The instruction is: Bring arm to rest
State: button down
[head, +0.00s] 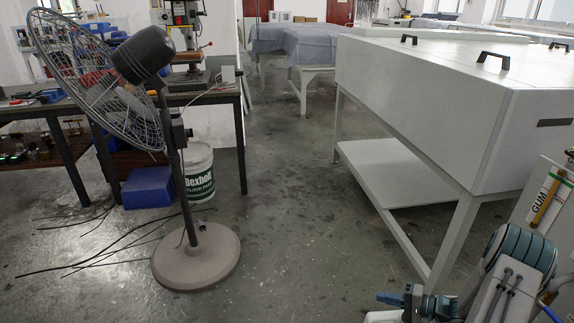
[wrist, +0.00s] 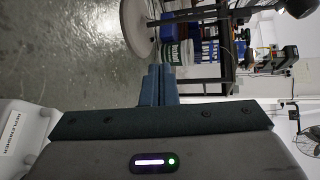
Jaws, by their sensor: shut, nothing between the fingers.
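My gripper (head: 386,298) shows low in the head view, right of centre, with its blue fingertips pointing left. My arm is folded at the lower right corner behind it. In the wrist view, the two blue fingers of my gripper (wrist: 158,72) lie side by side, touching, with nothing between them. The gripper is in the air above the floor and holds nothing.
A white plate processor (head: 420,95) on legs stands at right, close to my arm. A panel labelled GUM (head: 547,205) is at the right edge. A standing fan (head: 195,255), cables and a white bucket (head: 199,170) are at left. The middle floor (head: 290,200) is clear.

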jog(key=s+a+r+n+g+h+p, duration=0.2)
jog(key=s+a+r+g+p, duration=0.15)
jog(key=r, duration=0.75)
jog(key=s+a+r+n+g+h+p, duration=0.15)
jog(key=a+r+p, duration=0.3)
jog(key=r, duration=0.55)
jog(key=s+a+r+n+g+h+p, duration=0.2)
jog(key=s+a+r+g+p, duration=0.15)
jog(key=r, duration=0.75)
jog(key=s+a+r+t+h+p, duration=0.1)
jog(key=s+r+h+p, duration=0.3)
jog(key=r, duration=0.7)
jog(key=s+a+r+n+t+h+p, duration=0.1)
jog(key=s+a+r+t+h+p, duration=0.1)
jog(key=s+r+p, duration=0.6)
notch_tip(320, 180, up, 4)
jog(key=shift+s+f+t+h, duration=0.25)
jog(key=shift+s+t+h, duration=0.45)
jog(key=shift+h, duration=0.15)
